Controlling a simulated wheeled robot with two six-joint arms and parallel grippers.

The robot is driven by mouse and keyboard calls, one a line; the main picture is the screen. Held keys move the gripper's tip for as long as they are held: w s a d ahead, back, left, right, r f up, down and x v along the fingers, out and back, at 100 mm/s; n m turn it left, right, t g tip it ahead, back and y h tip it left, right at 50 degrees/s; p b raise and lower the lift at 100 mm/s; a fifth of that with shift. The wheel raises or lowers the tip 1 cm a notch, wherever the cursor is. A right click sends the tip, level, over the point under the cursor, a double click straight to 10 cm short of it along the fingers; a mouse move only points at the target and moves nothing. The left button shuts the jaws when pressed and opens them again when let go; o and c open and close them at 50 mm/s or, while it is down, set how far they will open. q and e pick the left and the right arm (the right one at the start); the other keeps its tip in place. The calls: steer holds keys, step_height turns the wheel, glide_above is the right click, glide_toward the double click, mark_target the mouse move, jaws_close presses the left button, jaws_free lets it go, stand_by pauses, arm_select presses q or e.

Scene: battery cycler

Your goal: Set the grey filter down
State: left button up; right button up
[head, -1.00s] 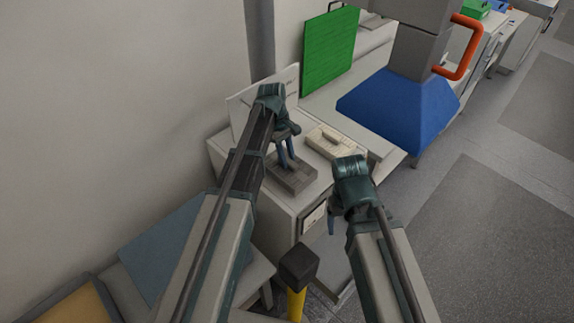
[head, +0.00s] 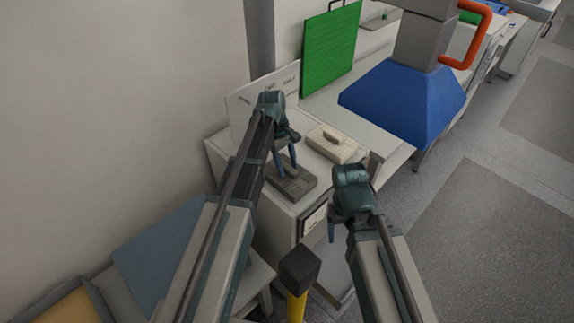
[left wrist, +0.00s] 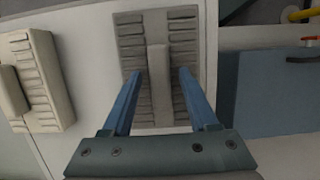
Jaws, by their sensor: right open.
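The grey filter (head: 302,188), a ribbed slab with a raised handle bar, lies flat on the white cabinet top (head: 236,151). It also shows in the left wrist view (left wrist: 131,41). My left gripper (head: 285,172) is above it. In the left wrist view, the blue fingers of my left gripper (left wrist: 160,72) are open on either side of the handle, with a visible gap to it on both sides. My right gripper (head: 338,222) is open and empty, in front of the cabinet and right of the filter; its fingers are partly hidden.
A cream filter (head: 327,136) lies beside the grey one, also in the left wrist view (left wrist: 49,100). A blue hood (head: 400,100) with an orange handle hangs at upper right. A green panel (head: 330,50) stands behind. A black-topped yellow post (head: 300,264) stands in front.

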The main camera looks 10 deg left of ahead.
arm_select(q)
steer(key=p+v, duration=1.2)
steer(key=v, duration=0.1)
steer(key=s+d+m+y, duration=0.1)
steer(key=s+d+m, duration=0.2)
steer(key=s+m, duration=0.2)
steer(key=s+d+m+t+y, duration=0.1)
steer(key=s+d+m, duration=0.3)
steer(key=s, duration=0.6)
steer(key=s+d+f+m+y, duration=0.1)
steer(key=s+d+m, duration=0.2)
steer(key=s+m, duration=0.3)
steer(key=shift+s+d+t+y, duration=0.3)
steer(key=shift+s+d+y, duration=0.1)
steer(key=shift+s, duration=0.35)
steer(key=shift+f, duration=0.15)
step_height(320, 180, down, 14)
steer(key=b, duration=1.3)
steer(key=shift+r+b, duration=0.25)
steer(key=shift+b, duration=0.05)
